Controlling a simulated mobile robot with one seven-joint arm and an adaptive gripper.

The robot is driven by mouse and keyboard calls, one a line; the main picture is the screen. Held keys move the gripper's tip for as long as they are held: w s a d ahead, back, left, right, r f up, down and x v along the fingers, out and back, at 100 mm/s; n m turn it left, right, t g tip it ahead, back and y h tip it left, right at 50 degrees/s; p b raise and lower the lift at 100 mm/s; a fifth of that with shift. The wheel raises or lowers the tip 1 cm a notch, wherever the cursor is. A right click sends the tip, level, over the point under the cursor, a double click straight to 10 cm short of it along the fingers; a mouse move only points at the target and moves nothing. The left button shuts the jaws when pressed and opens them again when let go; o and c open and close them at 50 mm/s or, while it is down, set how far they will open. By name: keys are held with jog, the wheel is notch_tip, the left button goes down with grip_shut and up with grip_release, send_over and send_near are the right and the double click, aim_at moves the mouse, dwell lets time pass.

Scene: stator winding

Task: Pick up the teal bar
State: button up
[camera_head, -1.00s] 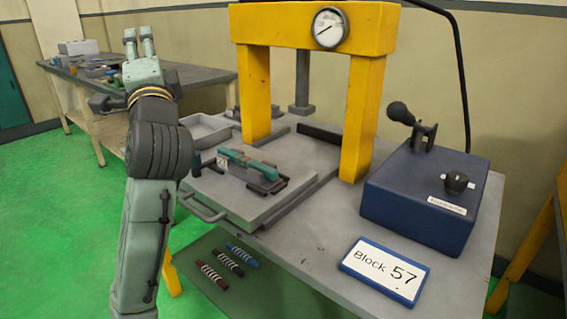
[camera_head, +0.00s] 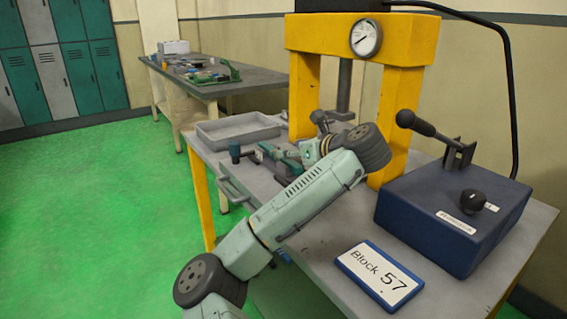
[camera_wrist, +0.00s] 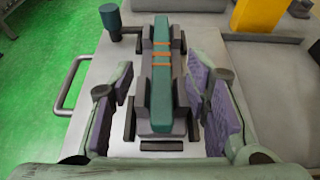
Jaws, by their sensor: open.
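The teal bar (camera_wrist: 161,75) lies lengthwise in a dark grey holder (camera_wrist: 147,108) on the press's grey plate, with orange bands across its middle. In the head view only part of the bar (camera_head: 268,150) shows; my arm hides much of the rest. In the wrist view my gripper (camera_wrist: 162,95) is open, with its purple-padded fingers apart on the left and right of the bar and holder. The fingers do not appear to touch the bar.
A yellow press frame (camera_head: 403,110) with a gauge stands behind the plate. A blue control box (camera_head: 440,215) with a lever and a "Block 57" sign (camera_head: 380,275) are at the right. An empty grey tray (camera_head: 238,131) sits at the back left. A teal-topped post (camera_wrist: 111,20) stands near the bar.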

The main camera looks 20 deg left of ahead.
jog(key=x, duration=0.2)
jog(key=shift+w+a, duration=0.2)
jog(key=shift+a, duration=0.05)
jog(key=p+x, duration=0.1)
jog(key=x, duration=0.3)
jog(key=shift+f+p, duration=0.3)
jog(key=shift+w+a+f, duration=0.2)
jog(key=shift+a+f, duration=0.05)
jog(key=shift+f, duration=0.05)
jog(key=shift+o, duration=0.2)
